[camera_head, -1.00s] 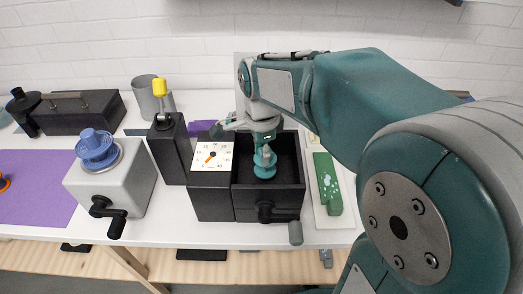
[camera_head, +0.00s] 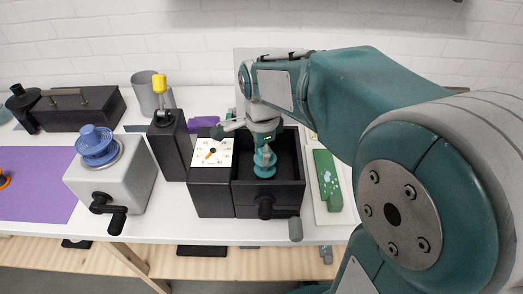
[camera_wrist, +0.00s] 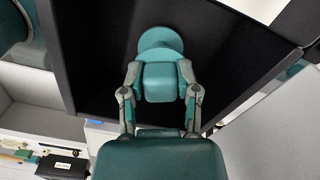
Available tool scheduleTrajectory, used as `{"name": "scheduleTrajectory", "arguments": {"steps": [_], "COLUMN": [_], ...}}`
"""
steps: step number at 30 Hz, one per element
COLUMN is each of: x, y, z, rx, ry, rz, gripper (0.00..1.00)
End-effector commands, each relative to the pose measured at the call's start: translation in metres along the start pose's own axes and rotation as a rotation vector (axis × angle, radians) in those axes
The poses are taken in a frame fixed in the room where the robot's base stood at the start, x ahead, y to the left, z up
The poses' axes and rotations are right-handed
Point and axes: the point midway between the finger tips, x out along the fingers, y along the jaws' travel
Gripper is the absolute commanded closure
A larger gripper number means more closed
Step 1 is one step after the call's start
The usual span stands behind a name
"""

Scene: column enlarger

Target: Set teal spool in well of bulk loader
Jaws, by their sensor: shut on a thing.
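The teal spool (camera_head: 264,168) is held upright in the open well of the black bulk loader (camera_head: 213,197), the box with a dial and a front crank. In the wrist view the spool (camera_wrist: 160,45) shows its round flange and its body between both fingers. My gripper (camera_head: 264,150) is shut on the spool from above; it also shows in the wrist view (camera_wrist: 160,85). The well's dark walls surround the spool. I cannot tell whether the spool's lower end touches the well floor.
A grey box with a blue spool (camera_head: 96,146) and crank stands to the left. A black block with a yellow-topped lever (camera_head: 172,145) is close left of the loader. A green block (camera_head: 327,180) lies on a white tray to the right.

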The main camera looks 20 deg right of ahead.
Motion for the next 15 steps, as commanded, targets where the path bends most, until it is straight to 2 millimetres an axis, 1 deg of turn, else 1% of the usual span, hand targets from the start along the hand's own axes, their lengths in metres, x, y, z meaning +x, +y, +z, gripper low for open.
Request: {"name": "scheduleTrajectory", "arguments": {"steps": [15], "x": [0.0067], "y": [0.0001], "z": [0.0], "rx": [0.0], "ry": [0.0], "rz": [0.001], "gripper": [1.0]}}
